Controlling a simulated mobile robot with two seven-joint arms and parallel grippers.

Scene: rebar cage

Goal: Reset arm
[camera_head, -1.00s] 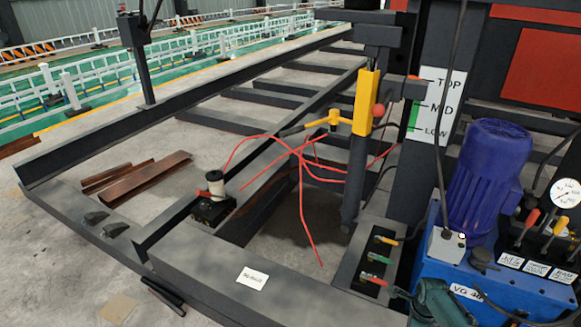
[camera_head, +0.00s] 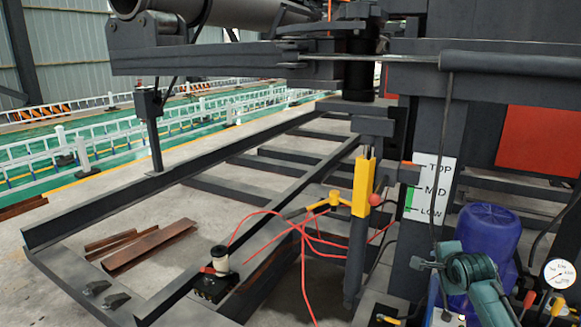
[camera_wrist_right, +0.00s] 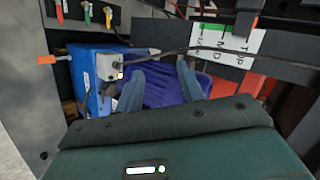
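My right arm (camera_head: 478,270) is teal and comes in from the bottom right of the head view, in front of the blue motor (camera_head: 488,224). In the right wrist view, the two grey-blue fingers of my right gripper (camera_wrist_right: 160,80) stand apart with nothing held between them. The ribbed blue motor (camera_wrist_right: 165,88) shows behind and between the fingers; I cannot tell the exact gap to it. My left arm and left gripper are not in view.
A TOP/MID/LOW sign (camera_head: 431,188) is on a dark post. A yellow valve body (camera_head: 362,188) with red hoses stands left of it. A pressure gauge (camera_head: 559,273) and levers are at right. A dark beam (camera_head: 205,60) crosses above. Steel frame rails (camera_head: 180,198) fill the left.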

